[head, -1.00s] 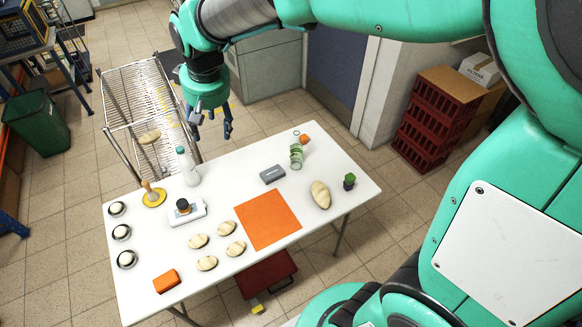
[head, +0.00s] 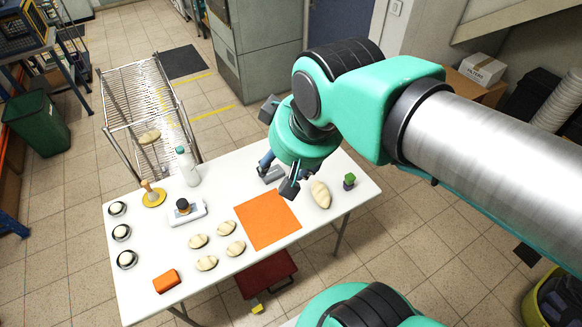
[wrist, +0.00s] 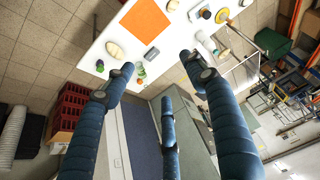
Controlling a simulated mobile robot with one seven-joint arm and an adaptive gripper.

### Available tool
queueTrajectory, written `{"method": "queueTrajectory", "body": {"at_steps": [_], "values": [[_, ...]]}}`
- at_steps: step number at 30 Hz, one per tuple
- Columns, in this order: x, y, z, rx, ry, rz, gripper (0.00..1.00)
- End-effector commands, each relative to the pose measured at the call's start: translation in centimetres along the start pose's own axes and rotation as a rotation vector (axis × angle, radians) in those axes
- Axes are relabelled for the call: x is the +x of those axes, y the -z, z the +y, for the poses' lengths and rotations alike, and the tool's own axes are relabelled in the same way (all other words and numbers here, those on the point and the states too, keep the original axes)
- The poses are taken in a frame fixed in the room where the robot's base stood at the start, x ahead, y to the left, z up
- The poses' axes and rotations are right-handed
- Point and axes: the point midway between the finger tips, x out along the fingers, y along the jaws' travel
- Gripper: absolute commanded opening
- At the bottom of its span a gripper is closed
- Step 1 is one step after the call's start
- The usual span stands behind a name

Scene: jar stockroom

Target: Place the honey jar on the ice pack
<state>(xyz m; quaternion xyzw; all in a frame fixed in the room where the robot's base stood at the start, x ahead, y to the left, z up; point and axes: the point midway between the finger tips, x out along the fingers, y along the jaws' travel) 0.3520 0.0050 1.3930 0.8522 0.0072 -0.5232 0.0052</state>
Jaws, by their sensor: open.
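A small dark-topped jar (head: 183,205) stands on a white slab (head: 199,216) on the white table (head: 222,182). A flat grey block (head: 272,174) lies farther right; it also shows in the wrist view (wrist: 152,53). Labels are too small to tell which of these, if any, is the honey jar or the ice pack. My gripper (head: 276,160) is open and empty, above the table's far right part. In the wrist view its fingers (wrist: 160,72) are spread apart, with the grey block seen between them. A green stacked thing (wrist: 139,71) shows beside one finger; my gripper hides it in the head view.
An orange mat (head: 268,219) lies mid-table, with several pale rolls (head: 207,263) left of it and a larger loaf (head: 320,194) right. A white bottle (head: 188,168), several small bowls (head: 126,259), an orange block (head: 167,281) and a green-topped item (head: 349,181) stand around. A wire rack (head: 140,95) adjoins the table.

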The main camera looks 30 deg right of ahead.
Motion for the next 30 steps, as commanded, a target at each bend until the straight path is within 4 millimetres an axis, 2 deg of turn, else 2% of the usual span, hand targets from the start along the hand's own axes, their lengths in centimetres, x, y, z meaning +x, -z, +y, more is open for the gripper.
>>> {"method": "queueTrajectory", "body": {"at_steps": [3, 7, 20, 26, 30], "values": [[-0.4, -1.6, 0.3, 0.011, -0.004, 0.015, 0.56], [-0.6, -2.4, 0.4, 0.016, -0.007, 0.022, 0.56], [-0.5, -2.6, 0.4, 0.017, -0.007, 0.022, 0.56], [0.9, -3.3, 0.4, 0.016, -0.007, 0.022, 0.56], [2.6, -4.2, 0.4, 0.016, -0.007, 0.022, 0.56]]}}
